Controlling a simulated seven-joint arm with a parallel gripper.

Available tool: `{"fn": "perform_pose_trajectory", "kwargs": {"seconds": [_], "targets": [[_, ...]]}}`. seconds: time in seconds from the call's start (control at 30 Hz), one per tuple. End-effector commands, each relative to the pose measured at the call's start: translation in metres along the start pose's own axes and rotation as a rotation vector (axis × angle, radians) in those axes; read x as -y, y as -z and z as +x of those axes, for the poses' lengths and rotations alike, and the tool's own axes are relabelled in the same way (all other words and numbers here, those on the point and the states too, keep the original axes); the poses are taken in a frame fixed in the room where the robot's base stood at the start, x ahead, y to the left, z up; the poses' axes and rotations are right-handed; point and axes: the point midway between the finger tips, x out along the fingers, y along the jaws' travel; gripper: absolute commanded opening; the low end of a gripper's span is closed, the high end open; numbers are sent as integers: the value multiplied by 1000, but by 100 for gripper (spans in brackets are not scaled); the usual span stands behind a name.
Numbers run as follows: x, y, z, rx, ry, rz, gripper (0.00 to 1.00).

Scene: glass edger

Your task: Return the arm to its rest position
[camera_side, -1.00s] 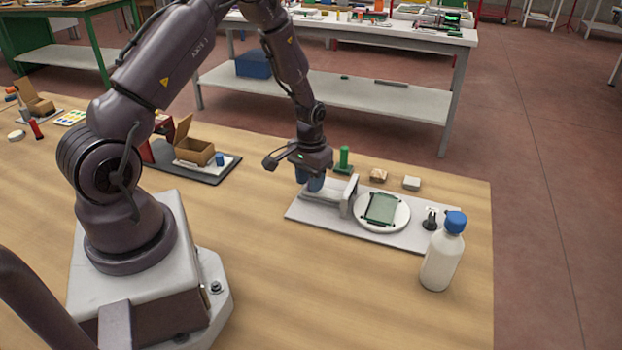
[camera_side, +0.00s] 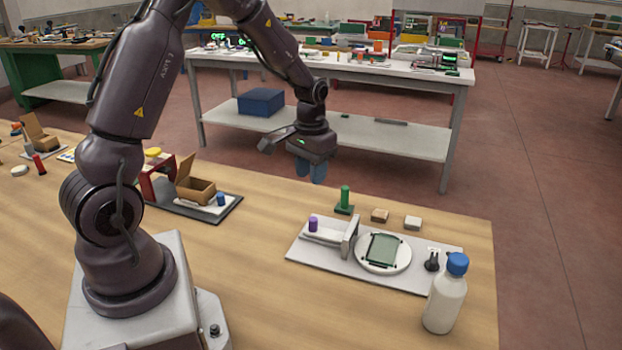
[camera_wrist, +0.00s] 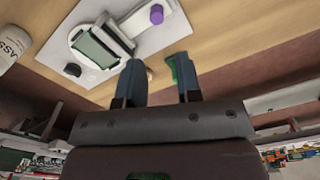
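My gripper (camera_side: 311,172) hangs in the air above the far edge of the table, clear of everything on it. In the wrist view its two blue fingers (camera_wrist: 160,85) stand apart with nothing between them. The glass edger (camera_side: 372,262) is a pale base plate with an upright fence and a round white disc. A green-framed glass piece (camera_side: 382,249) lies on the disc. A purple cylinder (camera_side: 313,224) stands at the plate's left end, and it also shows in the wrist view (camera_wrist: 157,14).
A green post (camera_side: 344,198), a brown block (camera_side: 380,215) and a pale block (camera_side: 413,223) stand behind the edger. A white bottle with a blue cap (camera_side: 445,300) stands at the right front. An open cardboard box (camera_side: 197,190) sits on a dark tray to the left.

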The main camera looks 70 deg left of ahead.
Motion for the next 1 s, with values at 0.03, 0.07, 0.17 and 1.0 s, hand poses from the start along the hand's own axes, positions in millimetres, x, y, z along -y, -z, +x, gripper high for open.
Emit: {"fn": "perform_pose_trajectory", "kwargs": {"seconds": [0.03,0.07,0.17,1.0], "targets": [[0,0,0,0,0,0,32],[0,0,0,0,0,0,32],[0,0,0,0,0,0,32],[-80,-177,-152,-285,-41,267,32]]}}
